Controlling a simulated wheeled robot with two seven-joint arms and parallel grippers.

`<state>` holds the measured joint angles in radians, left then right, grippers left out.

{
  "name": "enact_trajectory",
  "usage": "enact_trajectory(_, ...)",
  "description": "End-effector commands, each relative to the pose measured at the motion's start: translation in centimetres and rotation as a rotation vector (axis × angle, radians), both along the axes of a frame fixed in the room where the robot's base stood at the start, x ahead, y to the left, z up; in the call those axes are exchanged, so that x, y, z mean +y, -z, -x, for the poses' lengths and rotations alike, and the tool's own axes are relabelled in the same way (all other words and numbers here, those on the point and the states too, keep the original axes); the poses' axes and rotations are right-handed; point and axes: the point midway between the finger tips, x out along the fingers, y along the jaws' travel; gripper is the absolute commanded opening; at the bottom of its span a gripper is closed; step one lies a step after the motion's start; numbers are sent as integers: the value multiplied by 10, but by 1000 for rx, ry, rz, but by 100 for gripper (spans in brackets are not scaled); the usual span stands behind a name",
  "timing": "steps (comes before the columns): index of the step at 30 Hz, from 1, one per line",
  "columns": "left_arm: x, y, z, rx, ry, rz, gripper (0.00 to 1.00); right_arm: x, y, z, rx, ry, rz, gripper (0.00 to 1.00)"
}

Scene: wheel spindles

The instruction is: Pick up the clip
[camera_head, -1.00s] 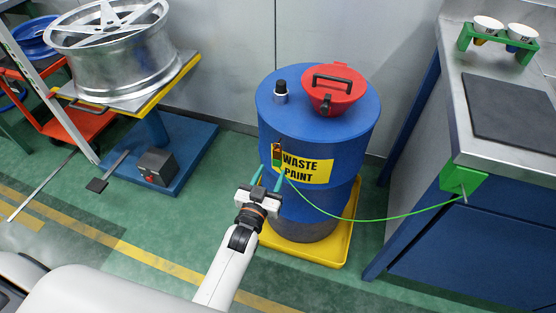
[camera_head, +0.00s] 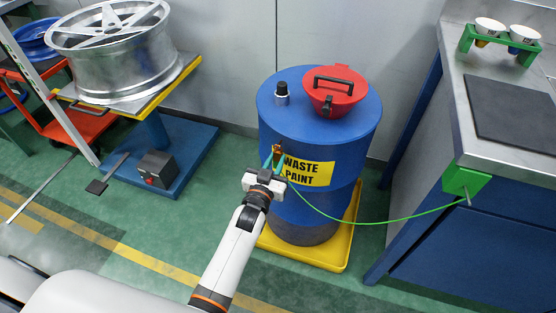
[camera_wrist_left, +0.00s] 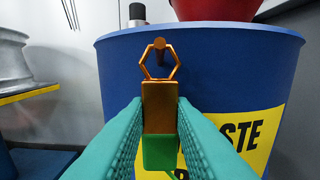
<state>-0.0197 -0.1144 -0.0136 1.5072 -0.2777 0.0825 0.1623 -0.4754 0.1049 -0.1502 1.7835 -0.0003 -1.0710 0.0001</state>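The clip (camera_wrist_left: 160,105) is a copper-coloured body with a hexagonal loop on top and a green lower block. Its loop hangs around a copper peg (camera_wrist_left: 159,46) on the front of the blue waste paint drum (camera_head: 318,128). In the head view the clip (camera_head: 277,149) is small and partly hidden by my gripper. My left gripper (camera_head: 274,156) has its two teal fingers on either side of the clip, close against its sides, and appears shut on it. In the left wrist view the fingers (camera_wrist_left: 160,112) flank the green block and lower copper part. My right gripper is not in view.
A green cable (camera_head: 370,220) sags from the clip to a green block (camera_head: 466,181) on the bench (camera_head: 500,165). A red funnel (camera_head: 335,93) and a dark cap (camera_head: 281,92) top the drum, above a yellow tray (camera_head: 350,235). A wheel rim (camera_head: 115,60) stands on the left.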

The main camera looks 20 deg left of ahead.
Motion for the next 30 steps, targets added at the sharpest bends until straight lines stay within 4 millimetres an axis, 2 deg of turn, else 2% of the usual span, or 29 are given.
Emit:
enact_trajectory(13,0,-4,0,-1,0,0,0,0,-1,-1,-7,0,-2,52)
enact_trajectory(15,0,-8,0,-1,0,0,0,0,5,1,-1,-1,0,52)
enact_trajectory(23,2,-6,50,4,0,0,0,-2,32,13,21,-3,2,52)
enact_trajectory(30,4,-6,117,5,0,0,0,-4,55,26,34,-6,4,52)
